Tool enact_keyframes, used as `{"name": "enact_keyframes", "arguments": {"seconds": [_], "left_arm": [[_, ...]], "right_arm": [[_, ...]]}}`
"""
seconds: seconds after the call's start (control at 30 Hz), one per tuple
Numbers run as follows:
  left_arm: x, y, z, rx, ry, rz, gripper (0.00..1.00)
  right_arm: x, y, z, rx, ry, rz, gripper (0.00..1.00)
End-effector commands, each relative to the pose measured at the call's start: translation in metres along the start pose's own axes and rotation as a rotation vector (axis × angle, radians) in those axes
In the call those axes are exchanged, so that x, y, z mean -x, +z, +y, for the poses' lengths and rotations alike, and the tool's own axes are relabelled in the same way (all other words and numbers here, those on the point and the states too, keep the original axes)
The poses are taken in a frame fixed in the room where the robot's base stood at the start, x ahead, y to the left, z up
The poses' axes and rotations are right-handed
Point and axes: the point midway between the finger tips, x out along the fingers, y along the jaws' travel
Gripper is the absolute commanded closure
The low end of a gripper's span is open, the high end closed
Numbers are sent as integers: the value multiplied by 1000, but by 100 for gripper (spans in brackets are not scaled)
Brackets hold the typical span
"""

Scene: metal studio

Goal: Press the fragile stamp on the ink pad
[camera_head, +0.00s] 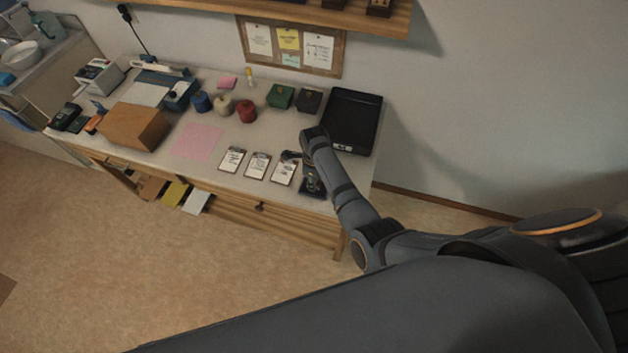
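A small dark square pad (318,192), which looks like the ink pad, lies near the table's front edge, right of three clipboards. A small upright object (311,179) stands on or just over it; it may be the stamp, but it is too small to tell. My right arm comes in from the right over the table. Its wrist is bent just above the pad, and my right gripper (296,157) is small, dark and partly hidden by the arm. I cannot see whether its fingers are open or hold anything. My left gripper is not in view.
Three clipboards (257,166) lie left of the pad. A black tray (351,117) is at the table's right end. Behind are a green box (281,96), a dark box (309,100) and a red pot (247,111). A brown box (132,127) and pink sheet (197,141) are farther left.

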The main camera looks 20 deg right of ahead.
Motion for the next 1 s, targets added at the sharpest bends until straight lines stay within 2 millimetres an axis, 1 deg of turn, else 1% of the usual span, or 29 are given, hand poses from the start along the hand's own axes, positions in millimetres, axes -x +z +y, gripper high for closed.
{"name": "enact_keyframes", "arguments": {"seconds": [0.03, 0.07, 0.47, 1.0], "left_arm": [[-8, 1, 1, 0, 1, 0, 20], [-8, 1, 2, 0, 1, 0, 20], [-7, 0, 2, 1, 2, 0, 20], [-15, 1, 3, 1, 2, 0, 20]], "right_arm": [[-7, 0, 0, 0, 0, 0, 100], [-8, 0, 0, 0, 0, 0, 100], [-7, 0, 0, 0, 0, 0, 100], [-18, 0, 0, 0, 1, 0, 100]]}}
